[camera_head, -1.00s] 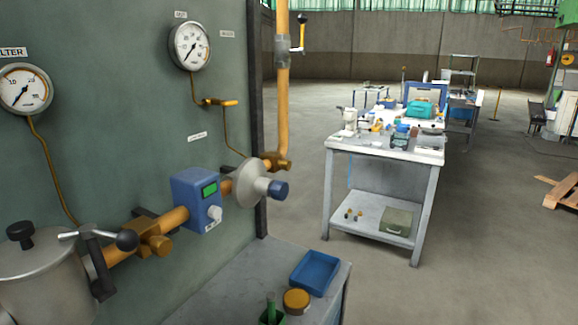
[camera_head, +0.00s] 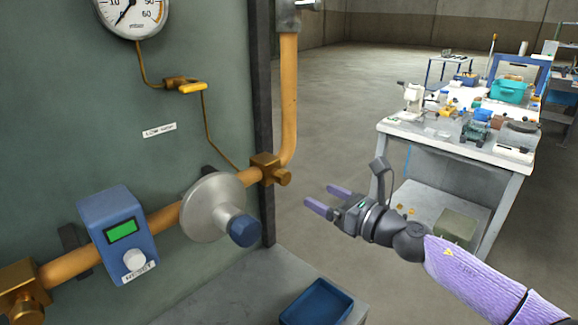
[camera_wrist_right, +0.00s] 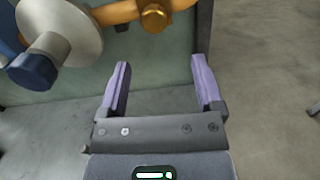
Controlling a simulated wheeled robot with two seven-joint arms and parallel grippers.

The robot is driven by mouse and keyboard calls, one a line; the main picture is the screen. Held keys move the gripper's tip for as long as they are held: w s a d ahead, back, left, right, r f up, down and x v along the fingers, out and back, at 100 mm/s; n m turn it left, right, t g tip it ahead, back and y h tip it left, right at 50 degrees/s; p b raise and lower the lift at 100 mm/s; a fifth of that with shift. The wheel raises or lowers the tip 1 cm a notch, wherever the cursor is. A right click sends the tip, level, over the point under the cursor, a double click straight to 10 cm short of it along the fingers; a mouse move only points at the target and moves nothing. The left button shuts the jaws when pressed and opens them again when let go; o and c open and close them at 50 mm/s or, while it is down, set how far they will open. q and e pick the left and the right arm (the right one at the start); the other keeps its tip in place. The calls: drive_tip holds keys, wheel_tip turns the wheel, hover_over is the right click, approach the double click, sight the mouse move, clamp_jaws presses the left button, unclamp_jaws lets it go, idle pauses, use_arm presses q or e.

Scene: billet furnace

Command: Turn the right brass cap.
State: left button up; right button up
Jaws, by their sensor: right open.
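The right brass cap (camera_head: 283,178) is on the brass fitting at the right end of the orange pipe. In the right wrist view the cap (camera_wrist_right: 154,18) shows at the top, beyond my fingertips. My right gripper (camera_head: 318,196) is open and empty, to the right of the cap and apart from it. Its two purple fingers point toward the panel; in the right wrist view the gripper (camera_wrist_right: 160,63) has a wide gap between them. Another brass fitting (camera_head: 22,290) is at the lower left. My left gripper is not in view.
A grey disc-shaped housing with a blue knob (camera_head: 243,230) sticks out left of the cap. A blue meter box (camera_head: 118,235) is further left. A blue tray (camera_head: 316,304) lies on the bench below. A cluttered worktable (camera_head: 450,135) stands behind at the right.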

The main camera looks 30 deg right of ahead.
sight(287, 179)
drive_tip(key=shift+n, duration=0.3)
drive_tip(key=w, duration=0.1)
drive_tip(key=w+a, duration=0.1)
drive_tip(key=w+a+r+p, duration=0.1)
drive_tip(key=w, duration=0.1)
drive_tip(key=x, duration=0.4)
drive_tip(key=shift+w+f, duration=0.2)
drive_tip(key=shift+w+a, duration=0.25)
drive_tip(key=shift+w, duration=0.25)
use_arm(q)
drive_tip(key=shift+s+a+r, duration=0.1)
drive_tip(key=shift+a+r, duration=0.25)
use_arm(e)
drive_tip(key=shift+c, duration=0.3)
drive_tip(key=c, duration=0.5)
clamp_jaws()
